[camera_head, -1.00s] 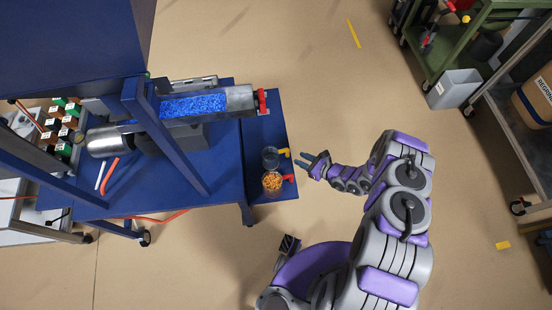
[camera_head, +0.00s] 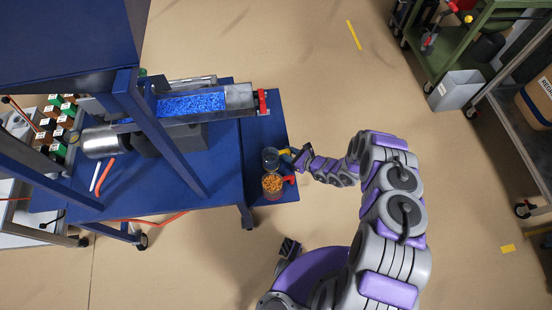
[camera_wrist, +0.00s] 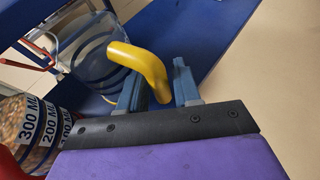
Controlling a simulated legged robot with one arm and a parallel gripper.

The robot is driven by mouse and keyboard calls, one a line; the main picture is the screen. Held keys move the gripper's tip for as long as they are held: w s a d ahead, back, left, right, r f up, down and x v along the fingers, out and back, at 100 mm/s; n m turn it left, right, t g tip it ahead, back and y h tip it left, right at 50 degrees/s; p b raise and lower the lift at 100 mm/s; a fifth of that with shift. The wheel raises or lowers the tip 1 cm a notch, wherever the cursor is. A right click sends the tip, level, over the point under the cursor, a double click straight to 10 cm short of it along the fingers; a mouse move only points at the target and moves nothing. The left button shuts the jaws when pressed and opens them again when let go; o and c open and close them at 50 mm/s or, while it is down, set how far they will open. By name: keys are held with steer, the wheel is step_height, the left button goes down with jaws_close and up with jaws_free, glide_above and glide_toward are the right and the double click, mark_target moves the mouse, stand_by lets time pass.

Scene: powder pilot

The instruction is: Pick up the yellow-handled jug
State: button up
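The yellow-handled jug (camera_head: 270,157) is clear and stands on the blue shelf (camera_head: 262,120) at the table's right end. In the wrist view the jug (camera_wrist: 88,50) is at the upper left, with its yellow handle (camera_wrist: 150,68) reaching toward me. My gripper (camera_head: 294,154) is at the handle in the head view. In the wrist view the fingers of my gripper (camera_wrist: 160,85) are apart, one on each side of the handle's lower end. I cannot tell whether either finger touches it.
A red-handled jug (camera_head: 271,184) with orange pellets stands close beside it; it also shows in the wrist view (camera_wrist: 28,125). A metal trough of blue granules (camera_head: 195,104) lies behind on the table. Open floor (camera_head: 330,80) lies to the right.

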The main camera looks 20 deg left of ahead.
jaws_close()
step_height(320, 180, up, 10)
steer(key=p, duration=0.3)
stand_by(0.5)
